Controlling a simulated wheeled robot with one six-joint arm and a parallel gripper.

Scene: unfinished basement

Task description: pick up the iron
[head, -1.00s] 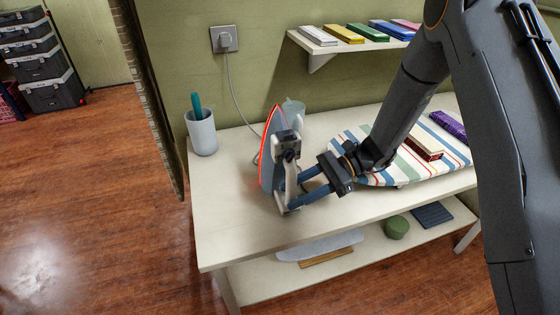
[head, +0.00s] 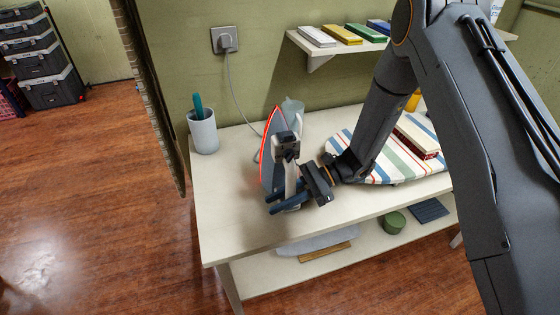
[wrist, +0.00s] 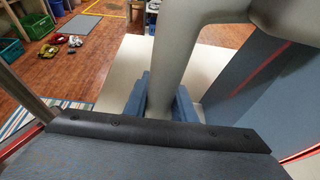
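The iron (head: 269,157) stands tilted up on the table, its soleplate edged in glowing red and facing left. Its pale handle (wrist: 172,75) runs between the two blue fingers of my gripper (wrist: 160,100) in the wrist view. In the head view my gripper (head: 281,198) reaches the handle from the right, low on the iron. The fingers sit on either side of the handle. The handle covers part of the right finger, and I cannot tell whether both press on it. The iron's base rests on the tabletop.
A striped ironing pad (head: 390,158) with a book-like block (head: 417,138) lies right of the iron. A grey cup (head: 202,131) stands at the left. The cord (head: 236,92) runs up to a wall socket (head: 224,40). A wall shelf (head: 330,49) holds coloured blocks. The front-left tabletop is clear.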

